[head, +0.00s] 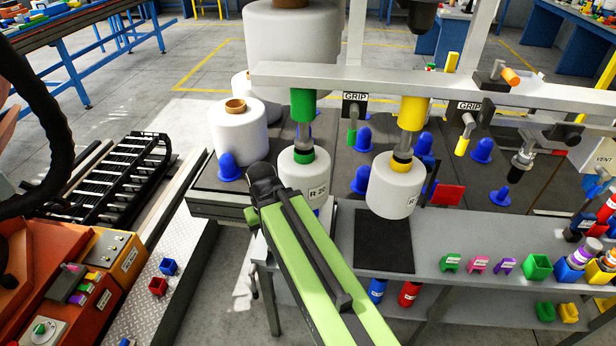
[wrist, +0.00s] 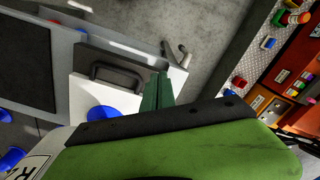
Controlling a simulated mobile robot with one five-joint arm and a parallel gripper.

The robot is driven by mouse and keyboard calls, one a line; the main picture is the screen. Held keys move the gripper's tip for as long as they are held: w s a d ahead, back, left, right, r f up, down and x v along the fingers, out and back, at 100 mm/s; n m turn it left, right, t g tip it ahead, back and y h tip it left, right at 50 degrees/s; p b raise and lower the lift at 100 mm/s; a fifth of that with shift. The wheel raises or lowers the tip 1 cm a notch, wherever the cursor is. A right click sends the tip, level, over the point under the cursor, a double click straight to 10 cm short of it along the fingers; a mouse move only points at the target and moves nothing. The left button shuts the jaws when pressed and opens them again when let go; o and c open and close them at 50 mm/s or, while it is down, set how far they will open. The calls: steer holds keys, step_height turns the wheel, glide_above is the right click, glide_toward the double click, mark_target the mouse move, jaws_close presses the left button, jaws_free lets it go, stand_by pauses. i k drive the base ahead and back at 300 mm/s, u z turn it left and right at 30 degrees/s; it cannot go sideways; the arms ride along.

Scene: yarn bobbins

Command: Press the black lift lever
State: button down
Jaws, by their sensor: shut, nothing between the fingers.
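My gripper (head: 251,217) is at the end of my light green arm, by the near left edge of the grey bench. In the wrist view its dark green fingers (wrist: 157,92) are together and hold nothing. They are beside a white plate with a black U-shaped handle (wrist: 118,72), and a gap to it cannot be judged. A dark lever-like part (head: 565,132) sits at the right end of the grey crossbar, far from my gripper. I cannot tell for sure which black part is the lift lever.
White bobbins (head: 304,170) and (head: 396,185) hang under the crossbar (head: 330,75), close behind my arm. A large white bobbin (head: 239,133) stands at the bench's left. Blue cones (head: 229,168) stand on the bench. A grey bent lever (wrist: 178,52) shows in the wrist view.

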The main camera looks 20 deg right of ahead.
mark_target(253, 267)
steer(key=u, duration=5)
steer(key=i, duration=0.1)
steer(key=z, duration=2.85)
steer(key=k, duration=0.75)
steer(key=z, duration=0.1)
